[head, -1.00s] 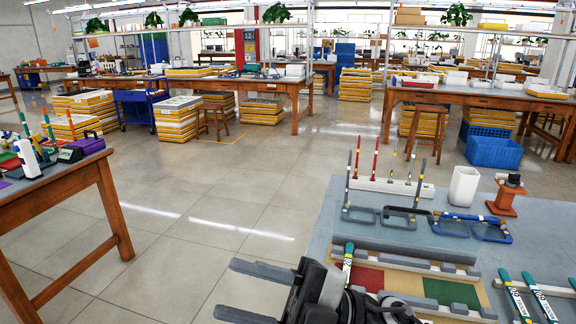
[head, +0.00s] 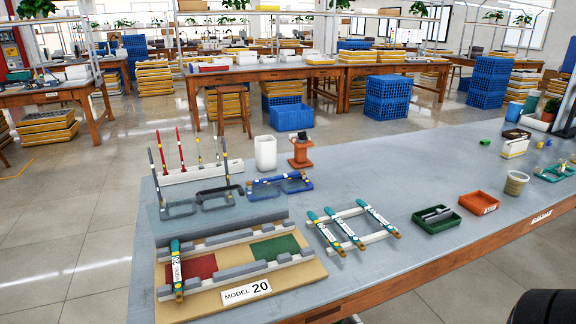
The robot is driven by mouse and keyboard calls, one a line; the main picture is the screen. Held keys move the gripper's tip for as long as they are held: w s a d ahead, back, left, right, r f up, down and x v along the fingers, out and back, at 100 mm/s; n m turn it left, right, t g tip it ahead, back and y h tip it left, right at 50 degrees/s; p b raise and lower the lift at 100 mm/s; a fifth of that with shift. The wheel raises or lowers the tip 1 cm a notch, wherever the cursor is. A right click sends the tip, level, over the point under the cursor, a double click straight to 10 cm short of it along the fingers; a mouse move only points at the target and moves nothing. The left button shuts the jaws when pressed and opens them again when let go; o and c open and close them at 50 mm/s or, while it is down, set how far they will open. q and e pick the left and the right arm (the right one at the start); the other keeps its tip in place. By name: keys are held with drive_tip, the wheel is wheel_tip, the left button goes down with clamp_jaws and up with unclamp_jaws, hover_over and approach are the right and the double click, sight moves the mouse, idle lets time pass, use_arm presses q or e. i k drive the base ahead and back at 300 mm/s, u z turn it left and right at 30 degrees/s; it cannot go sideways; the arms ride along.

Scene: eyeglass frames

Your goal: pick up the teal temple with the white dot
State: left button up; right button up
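Three teal temples with white printed labels lie side by side across a white rack: a left one (head: 327,232), a middle one (head: 344,229) and a right one (head: 378,218). Another teal temple (head: 177,270) lies on the left part of the tan board (head: 215,305), next to the red pad. I cannot make out a white dot on any of them at this size. Neither of my grippers is in view.
Behind the board are dark frames (head: 216,195), blue frames (head: 280,186), a white holder with upright temples (head: 200,172), a white cup (head: 265,152) and an orange stand (head: 301,152). Green (head: 436,220) and orange (head: 478,203) trays sit right. The middle back of the table is clear.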

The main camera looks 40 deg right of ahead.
sight(383, 221)
drive_tip(key=z, duration=1.85)
